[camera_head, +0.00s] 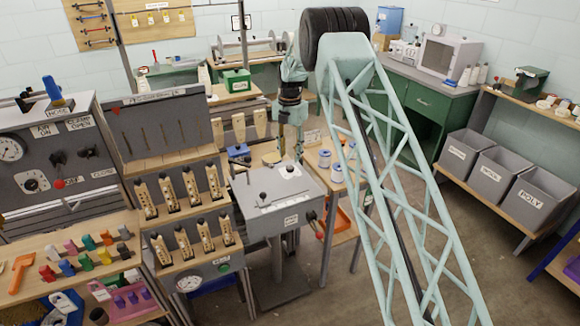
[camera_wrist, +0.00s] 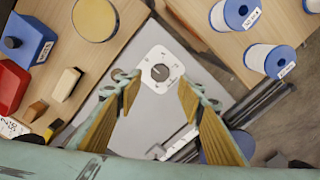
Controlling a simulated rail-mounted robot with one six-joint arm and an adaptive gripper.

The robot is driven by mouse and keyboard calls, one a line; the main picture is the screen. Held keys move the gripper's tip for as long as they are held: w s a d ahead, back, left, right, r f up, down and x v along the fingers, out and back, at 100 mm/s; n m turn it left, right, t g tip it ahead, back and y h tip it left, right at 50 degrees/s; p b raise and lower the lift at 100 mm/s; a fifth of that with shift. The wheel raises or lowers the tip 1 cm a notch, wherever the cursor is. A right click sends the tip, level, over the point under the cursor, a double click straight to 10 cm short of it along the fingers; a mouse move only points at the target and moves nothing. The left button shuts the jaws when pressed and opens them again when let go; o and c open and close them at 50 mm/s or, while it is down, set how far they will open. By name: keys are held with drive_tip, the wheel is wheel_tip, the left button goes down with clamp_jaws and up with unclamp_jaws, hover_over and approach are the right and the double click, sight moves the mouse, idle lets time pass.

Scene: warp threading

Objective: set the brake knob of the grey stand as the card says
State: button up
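The grey stand (camera_head: 262,226) is in the middle of the head view, with a sloping top and a small label on its front too small to read. A white plate with a dark round knob (camera_wrist: 161,72) is on the stand's top in the wrist view; a pale mark crosses the knob. The plate also shows in the head view (camera_head: 290,171). My gripper (camera_wrist: 158,86) is open, its two wooden-toned fingers apart on either side of the line to the knob. Nothing is between them. In the head view my gripper (camera_head: 289,148) hangs over the stand's back edge. I cannot make out a card's text.
A red-tipped lever (camera_head: 320,235) sticks out at the stand's right side. Blue-flanged spools (camera_wrist: 270,59) stand on a wooden surface to the right in the wrist view. A blue box (camera_wrist: 28,39) and a round tin (camera_wrist: 96,18) lie left.

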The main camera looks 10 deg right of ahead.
sight(290, 167)
drive_tip(key=shift+f+b, duration=0.35)
drive_tip(key=shift+f, duration=2.8)
drive_tip(key=shift+c, duration=0.6)
drive_tip(key=c, duration=0.7)
